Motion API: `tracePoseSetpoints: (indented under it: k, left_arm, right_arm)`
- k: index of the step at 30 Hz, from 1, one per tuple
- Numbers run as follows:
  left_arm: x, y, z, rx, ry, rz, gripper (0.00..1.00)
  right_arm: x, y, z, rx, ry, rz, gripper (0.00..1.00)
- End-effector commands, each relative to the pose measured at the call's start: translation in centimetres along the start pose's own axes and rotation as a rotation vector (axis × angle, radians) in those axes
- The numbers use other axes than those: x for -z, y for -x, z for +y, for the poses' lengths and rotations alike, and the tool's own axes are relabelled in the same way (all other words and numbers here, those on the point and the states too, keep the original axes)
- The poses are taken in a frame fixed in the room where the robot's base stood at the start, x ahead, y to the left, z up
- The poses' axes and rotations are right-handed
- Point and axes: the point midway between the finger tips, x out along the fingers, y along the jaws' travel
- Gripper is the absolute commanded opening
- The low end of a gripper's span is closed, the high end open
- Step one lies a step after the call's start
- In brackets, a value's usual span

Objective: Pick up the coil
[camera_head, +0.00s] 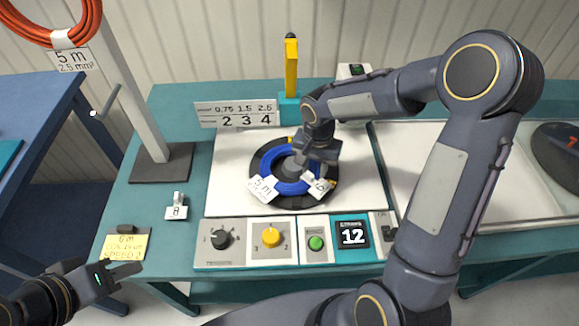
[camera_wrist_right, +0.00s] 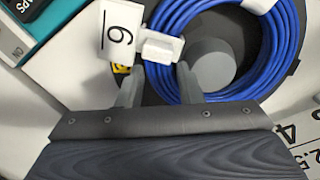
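The blue cable coil (camera_head: 271,160) lies on a black round reel plate around a grey hub (camera_wrist_right: 212,65). My right gripper (camera_head: 308,172) is over the coil's right side. In the right wrist view the coil (camera_wrist_right: 165,75) runs between my right fingers (camera_wrist_right: 160,88), one outside the ring and one inside near the hub. The fingers are apart; contact with the coil cannot be told. My left gripper (camera_head: 126,270) is low at the left, away from the coil; its finger gap is unclear.
A control panel with knobs (camera_head: 271,236) and a display reading 12 (camera_head: 352,235) lies in front. A yellow post (camera_head: 291,68) and number sign (camera_head: 238,114) stand behind. An orange coil (camera_head: 62,38) hangs on a stand at left. A tray (camera_head: 400,150) lies at right.

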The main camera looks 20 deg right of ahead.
Motion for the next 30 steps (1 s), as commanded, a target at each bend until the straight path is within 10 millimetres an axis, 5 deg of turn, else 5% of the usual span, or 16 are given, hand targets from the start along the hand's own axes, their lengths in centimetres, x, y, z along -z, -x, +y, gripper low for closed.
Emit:
tracePoseSetpoints:
  k: [9,17,30]
  left_arm:
    - [0.00,0.02,0.01,0.000,0.000,0.000,0.36]
    - [0.00,0.02,0.01,0.000,0.000,0.000,0.36]
    - [0.01,0.03,0.02,0.000,0.000,0.000,0.36]
  right_arm:
    - [-0.02,-0.76,0.02,0.001,0.001,0.000,0.33]
    - [-0.01,-0.74,0.02,0.001,0.001,0.000,0.00]
    - [0.06,-0.29,-0.06,0.003,0.000,0.003,0.00]
